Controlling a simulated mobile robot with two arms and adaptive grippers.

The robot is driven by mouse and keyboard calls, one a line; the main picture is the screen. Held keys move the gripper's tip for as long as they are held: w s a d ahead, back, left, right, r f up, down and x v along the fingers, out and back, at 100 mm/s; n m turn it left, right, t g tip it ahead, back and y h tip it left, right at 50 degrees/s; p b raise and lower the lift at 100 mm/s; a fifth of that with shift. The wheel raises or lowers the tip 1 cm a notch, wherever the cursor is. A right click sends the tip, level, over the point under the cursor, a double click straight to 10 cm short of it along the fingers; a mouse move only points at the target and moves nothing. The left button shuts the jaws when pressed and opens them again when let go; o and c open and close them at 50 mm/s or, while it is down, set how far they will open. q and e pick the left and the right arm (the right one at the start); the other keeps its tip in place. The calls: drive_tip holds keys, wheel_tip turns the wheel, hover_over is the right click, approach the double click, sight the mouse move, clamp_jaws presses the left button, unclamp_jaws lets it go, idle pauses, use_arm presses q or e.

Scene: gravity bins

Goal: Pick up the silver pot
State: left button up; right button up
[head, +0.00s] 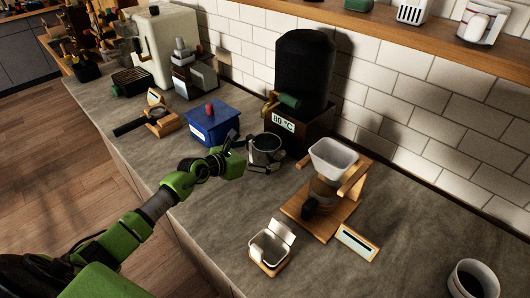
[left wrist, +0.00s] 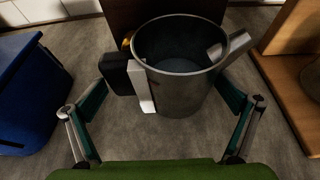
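The silver pot (head: 265,143) stands upright on the grey counter, in front of the black dispenser marked 80 °C. In the left wrist view the pot (left wrist: 182,92) is open at the top, with a spout to the right and a black and white handle to the left. My left gripper (head: 243,159) is right beside the pot. In the wrist view its two fingers are spread wide, one on each side of the pot, with gaps visible. My right gripper is not in view.
A blue bin (head: 212,124) stands left of the pot. The black dispenser (head: 304,75) is behind it. A wooden stand (head: 316,218) with a white dripper (head: 336,158) is to the right. A small white container (head: 270,248) is nearer the front. Counter space lies in front of the pot.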

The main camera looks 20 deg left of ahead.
sight(265, 136)
use_arm(q)
drive_tip(key=c, duration=1.5)
drive_tip(key=shift+r, duration=0.1)
drive_tip(key=shift+s+a+r, duration=0.1)
drive_tip(key=shift+s+r, duration=0.05)
drive_tip(key=shift+r, duration=0.2)
drive_tip(key=r, duration=0.3)
drive_tip(key=r+b, duration=0.1)
drive_tip(key=r, duration=0.2)
drive_tip(key=shift+s+a+r, duration=0.1)
drive_tip(key=shift+s, duration=0.1)
drive_tip(key=shift+s+a+b, duration=0.9)
drive_tip(key=shift+s+a, duration=0.15)
drive_tip(key=shift+s, duration=1.95)
drive_tip(key=shift+s+a+b, duration=0.9)
drive_tip(key=shift+s+a, duration=0.1)
drive_tip(key=shift+s, duration=2.05)
drive_tip(key=shift+s+a+b, duration=0.9)
drive_tip(key=shift+s+a, duration=0.15)
drive_tip(key=shift+s, duration=1.95)
